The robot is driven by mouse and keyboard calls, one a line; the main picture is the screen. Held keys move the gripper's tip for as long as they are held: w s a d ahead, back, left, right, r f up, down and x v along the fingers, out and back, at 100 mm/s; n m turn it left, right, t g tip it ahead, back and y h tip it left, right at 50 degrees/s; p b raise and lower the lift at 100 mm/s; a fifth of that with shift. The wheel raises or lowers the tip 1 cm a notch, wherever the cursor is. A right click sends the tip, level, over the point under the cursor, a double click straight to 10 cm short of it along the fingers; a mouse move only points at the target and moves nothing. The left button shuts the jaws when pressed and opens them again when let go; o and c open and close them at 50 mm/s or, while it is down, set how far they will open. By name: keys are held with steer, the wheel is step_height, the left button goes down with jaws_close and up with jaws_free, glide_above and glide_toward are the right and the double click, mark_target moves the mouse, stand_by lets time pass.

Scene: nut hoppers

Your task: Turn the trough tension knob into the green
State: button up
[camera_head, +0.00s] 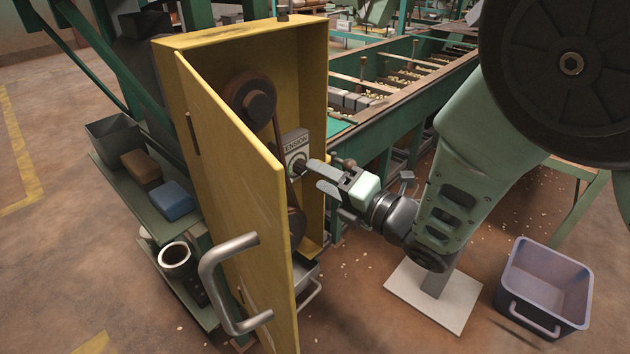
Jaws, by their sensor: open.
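The yellow cabinet (315,75) stands with its yellow door (225,150) swung partly open toward me. Inside is a pale plate marked TENSION (296,142) with a dark round tension knob (297,167) on it. A small bit of green shows beside the knob, but the dial's pointer is too small to read. My gripper (320,176) reaches in from the right, its two fingers apart and pointing left at the knob. The fingertips are very close to the knob; I cannot tell whether they touch it. The gripper appears empty.
The door's grey handle (222,285) juts out at the front. Belt wheels (250,95) sit inside the cabinet. A green trough frame (390,120) runs behind my arm. A grey-blue bin (545,285) stands at right, and a shelf with a blue block (172,201) at left.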

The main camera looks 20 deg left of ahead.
steer(key=shift+x, duration=1.35)
steer(key=c, duration=1)
steer(key=shift+m, duration=0.8)
steer(key=o, duration=1)
steer(key=shift+d, duration=0.15)
steer(key=p+v, duration=0.5)
steer(key=v, duration=1.2)
